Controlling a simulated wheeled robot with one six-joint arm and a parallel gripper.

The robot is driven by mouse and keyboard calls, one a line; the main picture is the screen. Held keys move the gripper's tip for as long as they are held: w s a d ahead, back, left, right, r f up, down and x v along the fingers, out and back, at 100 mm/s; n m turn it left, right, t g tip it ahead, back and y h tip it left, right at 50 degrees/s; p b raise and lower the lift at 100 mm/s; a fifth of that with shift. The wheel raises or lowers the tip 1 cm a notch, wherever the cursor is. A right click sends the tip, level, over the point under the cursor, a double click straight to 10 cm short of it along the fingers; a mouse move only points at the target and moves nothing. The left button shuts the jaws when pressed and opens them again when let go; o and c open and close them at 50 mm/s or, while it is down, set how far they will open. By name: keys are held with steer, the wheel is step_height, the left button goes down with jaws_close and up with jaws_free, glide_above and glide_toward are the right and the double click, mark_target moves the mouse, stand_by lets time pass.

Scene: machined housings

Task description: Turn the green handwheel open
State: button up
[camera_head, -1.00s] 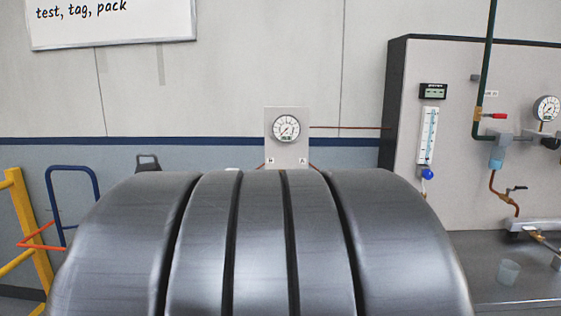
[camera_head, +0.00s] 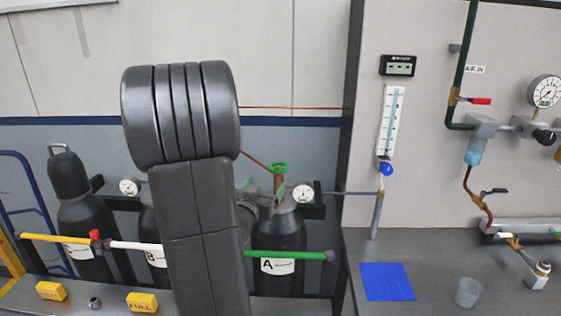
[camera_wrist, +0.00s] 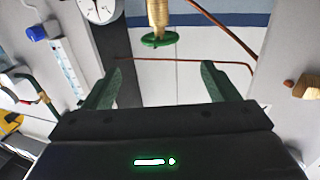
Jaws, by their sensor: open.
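The green handwheel (camera_head: 278,168) sits on a brass valve (camera_head: 279,184) on top of the dark cylinder labelled A (camera_head: 277,234). In the wrist view, which is turned over, the handwheel (camera_wrist: 160,40) shows as a thin green ring on its brass stem, beyond the fingertips. My gripper (camera_wrist: 162,78) is open, with its two green fingers wide apart and nothing between them. The handwheel lies roughly in line with the gap, apart from both fingers. In the head view my arm hides most of the gripper, which is beside the valve.
A gauge (camera_head: 303,193) is right of the valve. A copper pipe (camera_head: 295,107) runs along the wall. A green bar (camera_head: 290,254) crosses cylinder A. The bench (camera_head: 430,260) holds a blue cloth (camera_head: 387,281) and a clear cup (camera_head: 467,292). Yellow blocks (camera_head: 142,302) stand in front.

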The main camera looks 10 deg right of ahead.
mark_target(279, 166)
steer(key=p+x, duration=0.4)
steer(key=x, duration=0.9)
steer(key=c, duration=1)
